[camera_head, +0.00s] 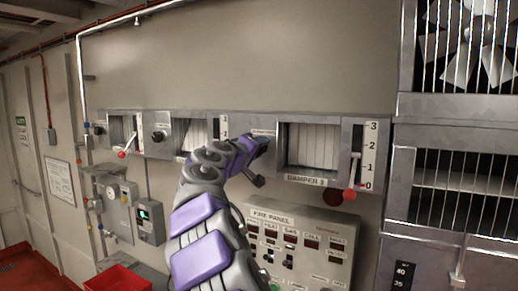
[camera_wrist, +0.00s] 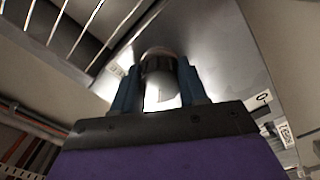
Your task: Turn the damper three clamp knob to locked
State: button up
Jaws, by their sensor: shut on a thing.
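The damper three unit has a slatted window, a "DAMPER 3" label (camera_head: 306,181) and a lever with a red handle (camera_head: 349,194) near 0 on its scale. My gripper (camera_head: 262,144) is at the left side of this unit, against the panel. In the wrist view, the blue fingers of my gripper (camera_wrist: 160,92) are around a dark round clamp knob (camera_wrist: 159,66), one on each side.
Two more dampers with black knobs (camera_head: 158,135) stand to the left. A fire panel (camera_head: 300,240) juts out below damper three. A barred fan cage (camera_head: 465,48) is at the right. A red bin (camera_head: 122,278) stands at lower left.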

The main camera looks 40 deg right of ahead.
jog(key=shift+w, duration=0.1)
jog(key=o, duration=1)
jog(key=shift+w+f, duration=0.1)
jog(key=shift+w, duration=0.05)
jog(key=shift+o, duration=0.2)
jog(key=shift+a, duration=0.2)
jog(key=shift+s+a, duration=0.2)
jog(key=b+v, duration=0.2)
jog(key=v, duration=1.5)
jog(key=shift+b, duration=0.3)
jog(key=shift+d+f, duration=0.1)
jog(key=shift+d, duration=0.05)
